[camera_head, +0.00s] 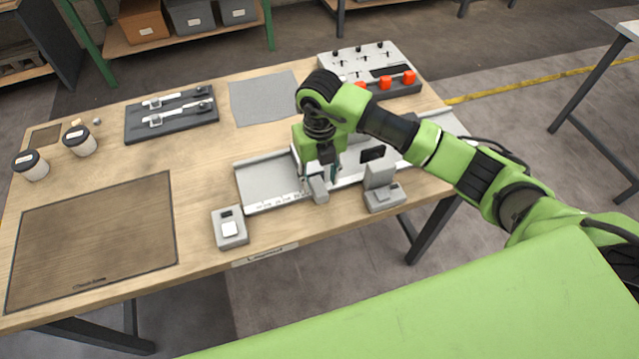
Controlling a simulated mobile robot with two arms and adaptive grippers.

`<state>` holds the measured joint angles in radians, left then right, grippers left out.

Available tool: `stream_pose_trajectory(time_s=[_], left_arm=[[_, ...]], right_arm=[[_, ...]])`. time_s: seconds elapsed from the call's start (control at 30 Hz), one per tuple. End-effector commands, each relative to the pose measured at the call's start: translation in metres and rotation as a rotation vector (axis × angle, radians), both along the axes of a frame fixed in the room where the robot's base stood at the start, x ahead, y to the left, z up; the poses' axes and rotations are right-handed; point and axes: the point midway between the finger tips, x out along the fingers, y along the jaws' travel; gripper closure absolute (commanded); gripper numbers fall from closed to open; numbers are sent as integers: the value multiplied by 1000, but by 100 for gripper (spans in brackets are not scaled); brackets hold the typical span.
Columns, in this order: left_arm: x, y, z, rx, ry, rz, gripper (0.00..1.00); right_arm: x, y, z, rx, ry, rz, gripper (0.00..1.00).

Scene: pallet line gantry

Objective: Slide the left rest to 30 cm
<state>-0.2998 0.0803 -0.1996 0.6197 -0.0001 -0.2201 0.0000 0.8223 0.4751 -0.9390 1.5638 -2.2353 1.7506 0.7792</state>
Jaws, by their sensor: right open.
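A light grey plate with a white ruled rail (275,201) along its front edge lies at the right part of the wooden table. A small grey block (319,190) stands on the rail and looks like the left rest; the scale figures are too small to read. My right gripper (326,178) points down at this block, open. Its fingers are partly hidden by the wrist, and I cannot tell whether they touch the block. A taller grey block (380,178) stands further right by the rail. My left gripper is out of view.
A small grey box with a white button (230,228) sits at the table's front edge. Two lidded cups (80,141), a dark mat (92,240), a black tool tray (171,116) and a grey cloth (263,98) lie left. A panel with red knobs (360,62) stands behind.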

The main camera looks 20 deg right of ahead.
Motion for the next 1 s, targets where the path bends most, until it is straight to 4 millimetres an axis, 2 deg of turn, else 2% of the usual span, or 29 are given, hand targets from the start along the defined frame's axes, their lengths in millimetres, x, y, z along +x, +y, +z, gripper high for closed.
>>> stream_pose_trajectory(time_s=[0.1,0.3,0.63,0.67,0.8,1.0], left_arm=[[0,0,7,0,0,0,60],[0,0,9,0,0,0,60],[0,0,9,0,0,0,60],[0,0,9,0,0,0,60],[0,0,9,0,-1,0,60],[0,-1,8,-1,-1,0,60]], right_arm=[[-1,0,-19,0,3,-1,60],[0,1,-39,1,0,0,60],[0,1,-43,1,-1,1,60],[0,1,-43,1,-1,1,65],[0,1,-43,2,-1,1,100],[0,1,-43,2,-1,2,100]])
